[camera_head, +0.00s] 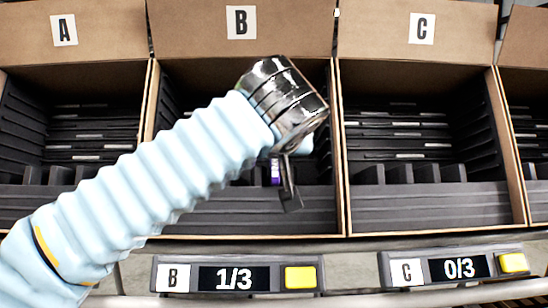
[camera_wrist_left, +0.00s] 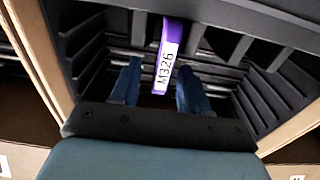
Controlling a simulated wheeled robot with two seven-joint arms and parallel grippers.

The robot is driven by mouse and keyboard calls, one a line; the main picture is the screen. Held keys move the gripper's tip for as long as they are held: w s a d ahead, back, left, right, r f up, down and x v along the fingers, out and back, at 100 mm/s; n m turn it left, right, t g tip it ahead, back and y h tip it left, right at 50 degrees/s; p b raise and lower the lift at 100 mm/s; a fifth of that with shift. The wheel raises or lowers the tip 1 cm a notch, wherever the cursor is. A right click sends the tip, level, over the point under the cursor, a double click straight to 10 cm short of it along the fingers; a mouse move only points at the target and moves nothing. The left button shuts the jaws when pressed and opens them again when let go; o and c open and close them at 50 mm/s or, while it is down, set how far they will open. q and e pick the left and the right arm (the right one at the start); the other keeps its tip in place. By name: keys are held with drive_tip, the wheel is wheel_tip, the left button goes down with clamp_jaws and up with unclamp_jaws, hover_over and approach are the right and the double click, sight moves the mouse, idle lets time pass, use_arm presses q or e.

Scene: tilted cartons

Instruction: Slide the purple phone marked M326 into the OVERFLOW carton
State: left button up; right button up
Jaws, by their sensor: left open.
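The purple phone (camera_head: 275,172) stands in carton B (camera_head: 242,222), partly hidden behind my gripper in the head view. In the left wrist view the phone (camera_wrist_left: 168,52) shows its edge with a white M326 label. My left gripper (camera_head: 284,192) reaches into carton B from the front. Its two dark fingers are apart, one on each side of the phone in the left wrist view (camera_wrist_left: 160,72). I cannot tell whether either finger touches it. No carton in view shows the word OVERFLOW. My right gripper is not in view.
Carton A (camera_head: 60,196) stands left of B and carton C (camera_head: 430,215) right of it, both with dark slotted inserts. Another carton (camera_head: 536,200) is cut off at the right edge, its label unseen. The counters read B 1/3 (camera_head: 235,278) and C 0/3 (camera_head: 458,268).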

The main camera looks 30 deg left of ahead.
use_arm(q)
drive_tip(key=shift+x, duration=1.7)
clamp_jaws()
drive_tip(key=c, duration=0.5)
unclamp_jaws()
clamp_jaws()
drive_tip(key=shift+s, duration=0.1)
